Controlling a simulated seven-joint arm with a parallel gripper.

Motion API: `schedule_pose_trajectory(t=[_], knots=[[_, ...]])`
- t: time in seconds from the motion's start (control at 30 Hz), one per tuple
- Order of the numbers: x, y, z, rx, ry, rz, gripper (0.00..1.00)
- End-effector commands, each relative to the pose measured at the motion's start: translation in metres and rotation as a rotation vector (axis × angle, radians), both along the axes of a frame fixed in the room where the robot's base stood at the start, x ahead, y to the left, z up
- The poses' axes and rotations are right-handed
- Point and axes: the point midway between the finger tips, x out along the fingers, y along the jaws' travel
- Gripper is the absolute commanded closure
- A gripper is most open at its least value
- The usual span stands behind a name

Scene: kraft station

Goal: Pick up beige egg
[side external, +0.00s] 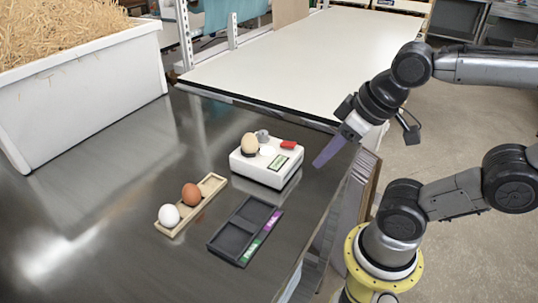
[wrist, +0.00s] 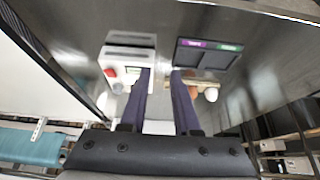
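The beige egg (side external: 249,143) sits on top of a white box-like device (side external: 252,170), towards its left back, in the side view. The device also shows in the wrist view (wrist: 130,52), where I cannot make out the beige egg; my left finger covers part of that area. My gripper (side external: 323,161) is above the table's right edge, to the right of the device and apart from it. In the wrist view its two purple fingers (wrist: 161,71) stand apart with nothing held between them.
A brown egg (side external: 191,194) and a white egg (side external: 168,215) sit in a wooden tray (side external: 214,184). A dark two-compartment tray (side external: 222,248) with purple and green labels looks empty. A white bin (side external: 85,95) of straw stands back left. A red button (side external: 288,145) is on the device.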

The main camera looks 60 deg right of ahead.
Motion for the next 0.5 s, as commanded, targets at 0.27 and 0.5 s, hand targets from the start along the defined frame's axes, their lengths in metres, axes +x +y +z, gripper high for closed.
schedule_pose_trajectory(t=[0.27, 0.5], knots=[[0.0000, 0.0000, 0.0000, 0.000, 0.000, 0.000, 0.17], [0.0000, 0.0000, 0.0000, 0.000, 0.000, 0.000, 0.10]])
